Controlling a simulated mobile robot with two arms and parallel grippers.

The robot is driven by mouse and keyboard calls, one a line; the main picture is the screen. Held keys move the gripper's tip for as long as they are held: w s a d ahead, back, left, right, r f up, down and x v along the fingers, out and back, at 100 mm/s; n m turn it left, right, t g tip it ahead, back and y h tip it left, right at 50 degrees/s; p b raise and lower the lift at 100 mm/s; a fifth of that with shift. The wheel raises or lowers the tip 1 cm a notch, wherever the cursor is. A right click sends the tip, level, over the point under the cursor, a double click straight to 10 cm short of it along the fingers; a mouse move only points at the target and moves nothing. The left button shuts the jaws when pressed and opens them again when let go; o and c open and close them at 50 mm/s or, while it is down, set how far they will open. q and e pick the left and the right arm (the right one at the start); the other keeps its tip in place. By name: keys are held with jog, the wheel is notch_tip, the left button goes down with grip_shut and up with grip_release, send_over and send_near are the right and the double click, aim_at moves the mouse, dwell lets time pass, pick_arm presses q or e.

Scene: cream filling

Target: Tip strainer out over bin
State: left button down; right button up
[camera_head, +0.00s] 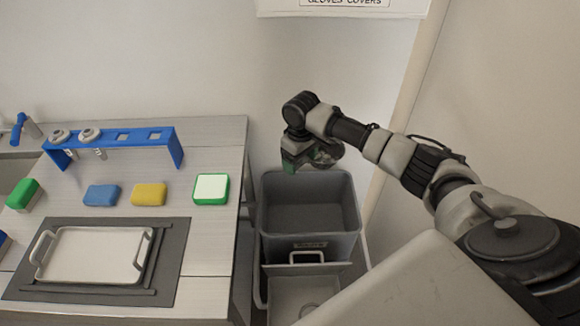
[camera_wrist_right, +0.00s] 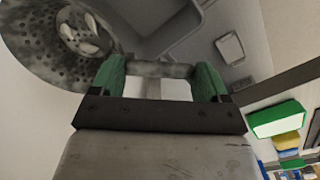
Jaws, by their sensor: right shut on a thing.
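My right gripper (camera_head: 303,160) is above the back rim of the grey bin (camera_head: 308,246) in the head view. In the right wrist view its green fingers (camera_wrist_right: 160,72) are shut on a grey bar, the handle of the strainer. The strainer (camera_wrist_right: 22,52) is a round, perforated metal bowl at the upper left of that view, with several pale pieces against it. In the head view the strainer is mostly hidden by the gripper and hard to make out. The bin's visible inside is dark grey and looks empty. My left gripper is not in view.
A counter at the left carries a blue rack (camera_head: 176,147) with two strainer-like tools, blue (camera_head: 101,195) and yellow (camera_head: 149,194) sponges, a green-edged white block (camera_head: 211,188) and a white tray (camera_head: 95,252) on a dark mat. Walls stand behind and right of the bin.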

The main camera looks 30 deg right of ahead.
jog(key=shift+w+d+f+b, duration=0.2)
jog(key=shift+w+f+b, duration=0.1)
jog(key=shift+f+b, duration=0.3)
jog(key=shift+w+d+f+b, duration=0.25)
jog(key=shift+f+b, duration=0.2)
jog(key=shift+b, duration=0.2)
jog(key=shift+w+f+b, duration=0.1)
jog(key=shift+f+b, duration=0.3)
jog(key=shift+b, duration=0.05)
jog(key=shift+r, duration=0.1)
